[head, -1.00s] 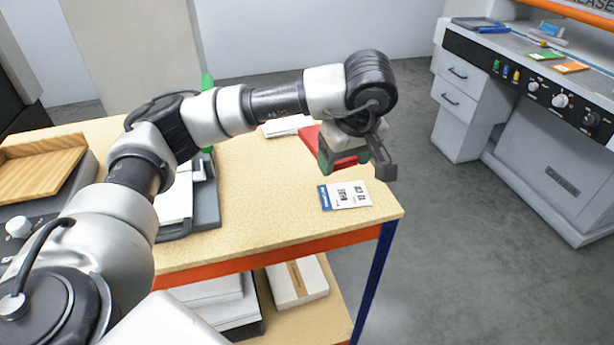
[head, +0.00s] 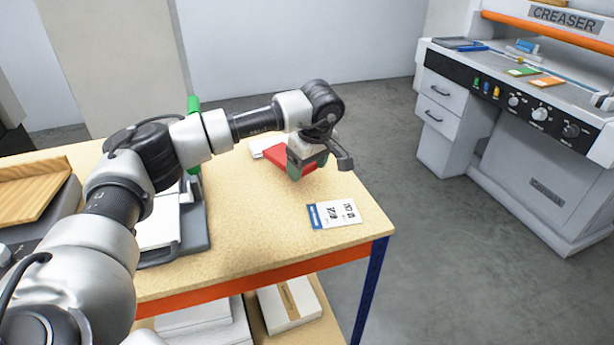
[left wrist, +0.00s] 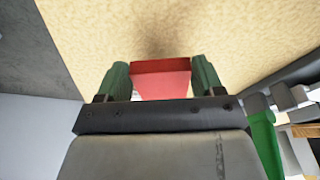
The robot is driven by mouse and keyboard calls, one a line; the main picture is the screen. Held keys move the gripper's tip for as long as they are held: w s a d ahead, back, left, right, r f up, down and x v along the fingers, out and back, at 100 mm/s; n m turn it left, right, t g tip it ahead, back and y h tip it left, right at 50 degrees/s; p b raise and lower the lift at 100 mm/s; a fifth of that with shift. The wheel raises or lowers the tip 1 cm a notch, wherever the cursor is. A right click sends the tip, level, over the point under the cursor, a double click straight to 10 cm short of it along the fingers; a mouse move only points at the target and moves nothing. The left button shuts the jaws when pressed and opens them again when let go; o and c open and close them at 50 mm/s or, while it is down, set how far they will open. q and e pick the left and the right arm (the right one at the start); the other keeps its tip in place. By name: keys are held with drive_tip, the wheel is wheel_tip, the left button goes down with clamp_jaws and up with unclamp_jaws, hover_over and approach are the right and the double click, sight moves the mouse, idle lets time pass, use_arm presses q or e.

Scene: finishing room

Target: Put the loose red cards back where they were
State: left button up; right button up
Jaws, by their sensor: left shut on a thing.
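The red cards (head: 287,156) form a stack over the far right part of the worktable (head: 265,215). My left gripper (head: 307,168) is shut on this stack, its arm reaching in from the left. In the left wrist view, the red stack (left wrist: 160,80) sits between the two green fingertips, above the pale tabletop. I cannot tell whether the stack touches the table. Part of it is hidden by the gripper in the head view. My right gripper is not in view.
A white and blue printed card (head: 335,214) lies near the table's right corner. White sheets (head: 262,146) lie behind the red stack. A grey device with a green handle (head: 193,104) stands left. The creaser (head: 540,120) stands across the floor, with green and orange cards on top.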

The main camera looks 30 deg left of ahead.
sight(305, 187)
use_arm(q)
drive_tip(key=x, duration=0.3)
drive_tip(key=shift+s+d+f, duration=0.15)
drive_tip(key=shift+d+f, duration=0.15)
drive_tip(key=shift+f, duration=0.15)
drive_tip(key=o, duration=1)
drive_tip(key=shift+c, duration=0.2)
drive_tip(key=v, duration=1.2)
drive_tip(key=shift+d+b, duration=0.15)
drive_tip(key=shift+b, duration=0.25)
